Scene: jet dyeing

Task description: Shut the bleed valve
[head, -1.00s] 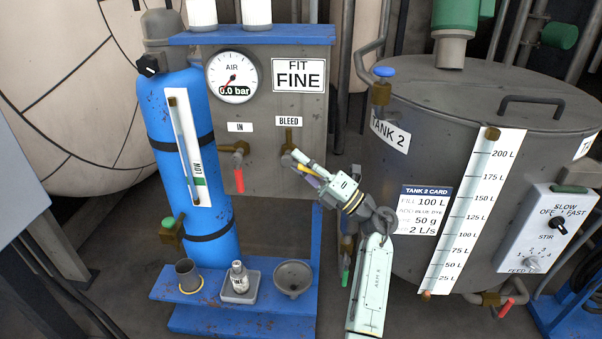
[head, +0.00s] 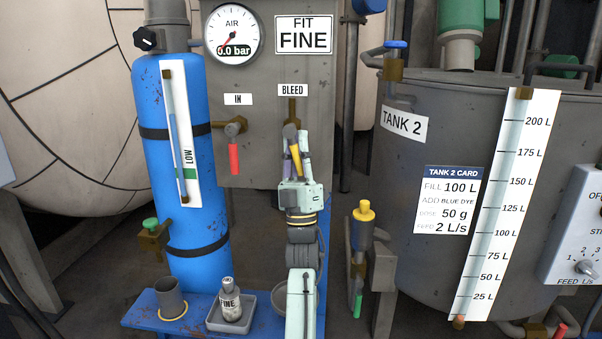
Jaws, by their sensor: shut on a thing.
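The bleed valve (head: 291,130) is on the grey panel under the BLEED label (head: 292,90), at the lower end of a short brass pipe. Its yellow lever (head: 295,163) points down and slightly to the right. My gripper (head: 293,160) comes up from below and is shut on this lever. The pale fingers hide part of the lever and the valve body. The air gauge (head: 233,33) above left reads 0.0 bar.
The IN valve (head: 235,128), with a red lever hanging down, is close on the left. A blue cylinder (head: 170,225) stands further left. A bottle (head: 229,303) and a cup (head: 170,297) stand on the blue shelf below. Tank 2 (head: 430,125) is on the right.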

